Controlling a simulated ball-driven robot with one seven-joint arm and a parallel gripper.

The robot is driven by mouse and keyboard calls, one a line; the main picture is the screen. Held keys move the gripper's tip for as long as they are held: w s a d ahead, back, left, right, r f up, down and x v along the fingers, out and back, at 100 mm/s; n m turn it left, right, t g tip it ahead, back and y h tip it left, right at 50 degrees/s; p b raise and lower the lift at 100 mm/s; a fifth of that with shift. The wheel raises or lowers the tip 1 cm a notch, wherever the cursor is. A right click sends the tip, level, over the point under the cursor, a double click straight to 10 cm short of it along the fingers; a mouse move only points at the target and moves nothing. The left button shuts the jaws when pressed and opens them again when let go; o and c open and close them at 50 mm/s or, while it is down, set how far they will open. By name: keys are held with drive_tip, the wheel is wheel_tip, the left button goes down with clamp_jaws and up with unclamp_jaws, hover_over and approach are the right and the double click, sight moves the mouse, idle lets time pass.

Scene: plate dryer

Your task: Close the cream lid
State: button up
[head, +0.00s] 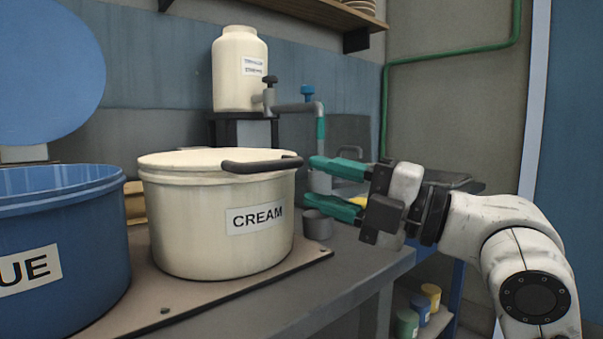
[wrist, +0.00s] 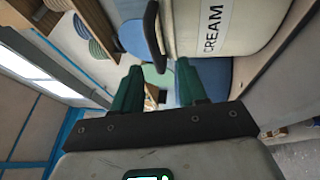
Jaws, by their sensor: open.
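The cream lid (head: 205,158) lies flat over the cream pot (head: 190,225) labelled CREAM; I see no clear gap at the rim. Its dark handle (head: 262,164) sticks out at the front right. The handle also shows in the wrist view (wrist: 152,30), beyond the fingertips, with the pot (wrist: 205,12) at upper right. My gripper (head: 311,183) is just right of the pot and handle. Its two teal fingers are apart, one near handle height and one lower, with nothing between them. In the wrist view the gripper (wrist: 159,67) is also open and apart from the handle.
A blue pot (head: 60,220) stands at the left, its blue lid (head: 45,70) raised. A small grey cup (head: 318,225) sits under my fingers. A cream jug (head: 239,75) on a stand and a pipe with a tap are behind. The counter's front edge runs below my gripper.

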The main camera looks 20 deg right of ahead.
drive_tip(key=v, duration=0.6)
drive_tip(key=shift+a, duration=0.1)
drive_tip(key=shift+f, duration=0.1)
